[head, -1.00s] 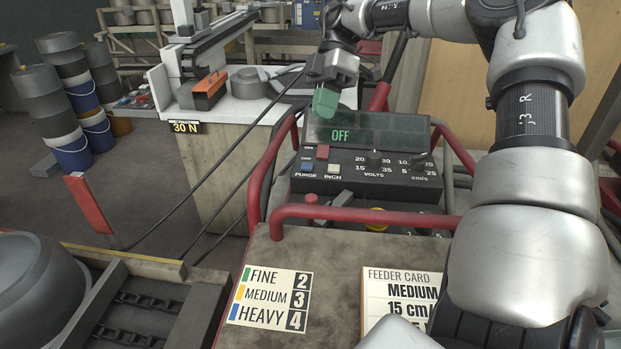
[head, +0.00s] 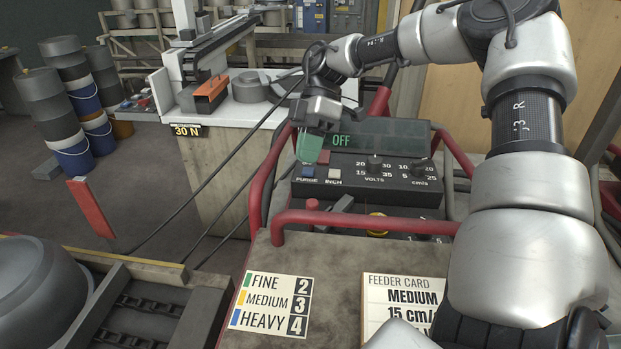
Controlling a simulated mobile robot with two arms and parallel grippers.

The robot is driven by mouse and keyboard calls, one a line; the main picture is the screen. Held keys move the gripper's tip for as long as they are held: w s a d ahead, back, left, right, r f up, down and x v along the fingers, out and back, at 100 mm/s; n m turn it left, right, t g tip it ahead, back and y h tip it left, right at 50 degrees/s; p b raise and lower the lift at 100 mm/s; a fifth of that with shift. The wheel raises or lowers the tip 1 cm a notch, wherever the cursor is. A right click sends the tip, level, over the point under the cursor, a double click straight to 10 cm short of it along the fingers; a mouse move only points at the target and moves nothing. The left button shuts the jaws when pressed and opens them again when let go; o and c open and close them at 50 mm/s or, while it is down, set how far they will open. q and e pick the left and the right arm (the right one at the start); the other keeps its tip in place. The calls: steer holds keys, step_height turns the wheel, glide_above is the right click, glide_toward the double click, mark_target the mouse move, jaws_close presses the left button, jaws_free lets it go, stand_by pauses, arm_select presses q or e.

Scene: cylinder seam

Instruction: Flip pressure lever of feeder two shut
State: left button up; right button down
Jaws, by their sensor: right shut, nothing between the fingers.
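The panel's display (head: 405,139) reads OFF. Below the panel, a red-topped knob (head: 312,204) and a slanted grey bar (head: 343,203) stand behind a red rail. I cannot tell whether the grey bar is the pressure lever of feeder two. My left gripper is not in view.
A red tube frame (head: 360,217) surrounds the panel. A FINE/MEDIUM/HEAVY card (head: 271,300) and a feeder card (head: 402,305) lie in front. Black cables run at the left. A bench (head: 215,160) with a 30 N tag and an orange block (head: 210,93) stands behind.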

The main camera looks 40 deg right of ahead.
mark_target(339, 208)
steer(key=x, duration=0.3)
steer(key=shift+s+a+f+p, duration=0.15)
steer(key=shift+a+f+p, duration=0.1)
steer(key=shift+p, duration=0.1)
steer(key=s, duration=0.1)
steer(key=s+a+p, duration=0.1)
steer(key=shift+s+a+r, duration=0.1)
steer(key=shift+s+r, duration=0.05)
steer(key=shift+s, duration=0.15)
steer(key=shift+s+a+p, duration=0.2)
steer(key=shift+s+p, duration=0.1)
steer(key=shift+s, duration=0.1)
